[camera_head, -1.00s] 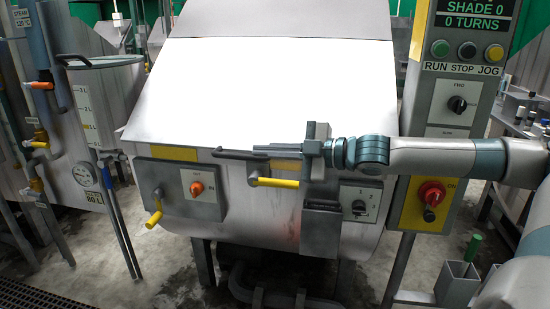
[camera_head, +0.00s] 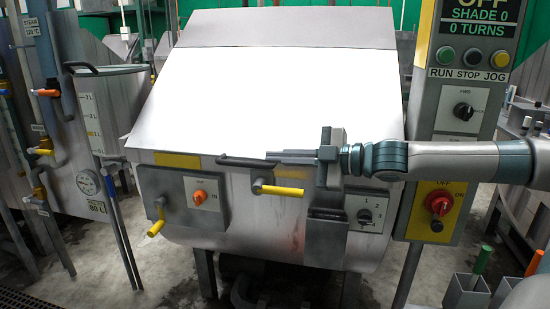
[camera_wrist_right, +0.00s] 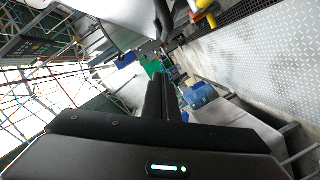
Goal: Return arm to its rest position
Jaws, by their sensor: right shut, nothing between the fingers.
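My right gripper (camera_head: 290,156) is shut and empty. Its arm comes in from the right, and the fingers point left in front of the drum machine's sloped white lid (camera_head: 270,90). In the picture the fingers overlap the right end of the dark handle bar (camera_head: 240,162), just above a yellow-handled lever (camera_head: 282,191); I cannot tell whether they touch the bar. In the right wrist view the closed fingers (camera_wrist_right: 163,90) show dark, with nothing between them. My left gripper is not in view.
The control post with its red switch (camera_head: 439,203) stands beside my right arm. A panel with an orange knob (camera_head: 199,197) and a yellow-handled valve (camera_head: 156,228) is at left. A metal tank (camera_head: 105,100) stands further left.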

